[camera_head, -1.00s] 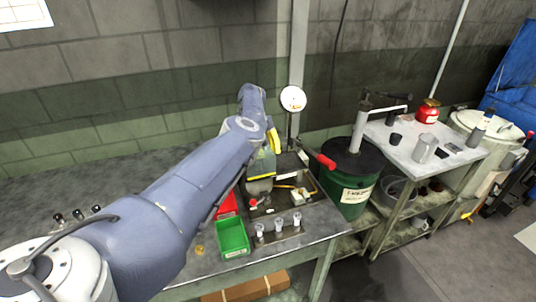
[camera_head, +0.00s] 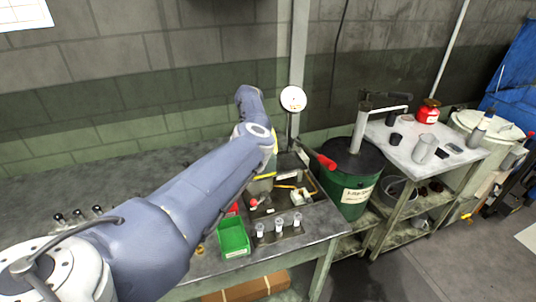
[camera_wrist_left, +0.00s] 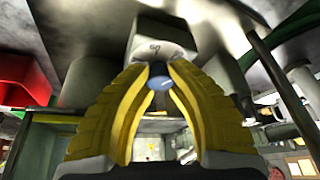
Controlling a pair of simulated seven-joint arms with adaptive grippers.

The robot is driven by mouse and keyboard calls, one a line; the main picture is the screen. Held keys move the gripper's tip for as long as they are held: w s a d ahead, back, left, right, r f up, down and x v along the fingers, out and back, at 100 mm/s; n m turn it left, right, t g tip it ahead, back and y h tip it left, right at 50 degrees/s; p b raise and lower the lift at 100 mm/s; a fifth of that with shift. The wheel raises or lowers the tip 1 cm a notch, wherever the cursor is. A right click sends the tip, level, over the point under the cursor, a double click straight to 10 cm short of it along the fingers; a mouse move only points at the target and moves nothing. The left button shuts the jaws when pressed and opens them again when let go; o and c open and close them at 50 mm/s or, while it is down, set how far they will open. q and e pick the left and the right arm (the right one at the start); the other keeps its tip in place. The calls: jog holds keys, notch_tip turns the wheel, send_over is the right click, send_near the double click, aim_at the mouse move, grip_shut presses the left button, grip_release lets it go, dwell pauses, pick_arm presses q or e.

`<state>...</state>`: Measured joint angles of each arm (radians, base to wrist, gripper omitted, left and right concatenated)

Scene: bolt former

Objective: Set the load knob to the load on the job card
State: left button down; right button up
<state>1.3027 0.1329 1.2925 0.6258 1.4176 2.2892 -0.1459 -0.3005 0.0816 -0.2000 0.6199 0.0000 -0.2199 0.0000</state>
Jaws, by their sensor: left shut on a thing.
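My left gripper (camera_wrist_left: 158,72) has its two yellow fingers closed around a small dark knob with a blue round end (camera_wrist_left: 159,83) in the left wrist view. The knob sits at a pale grey block with a dark mark (camera_wrist_left: 160,47). Any pointer or scale is too unclear to read. In the head view my left arm reaches over the bench and hides most of its gripper and the knob. A white sheet (camera_head: 24,14), possibly the job card, hangs on the wall at top left; its writing cannot be read. My right gripper is not in view.
A round white gauge (camera_head: 293,98) stands behind the machine, and a red-handled lever (camera_head: 326,161) sticks out at its right. A green bin (camera_head: 233,238) and several white-topped pieces (camera_head: 279,226) lie in front. A green drum (camera_head: 350,190) stands to the right.

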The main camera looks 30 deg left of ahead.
pick_arm(q)
jog(key=shift+d+n, duration=0.15)
jog(key=shift+n, duration=0.25)
jog(key=c, duration=1.1)
grip_release()
jog(key=shift+r, duration=0.1)
jog(key=v, duration=1.1)
jog(key=shift+s+a+r, duration=0.2)
jog(key=shift+a+r, duration=0.05)
jog(key=shift+r, duration=0.1)
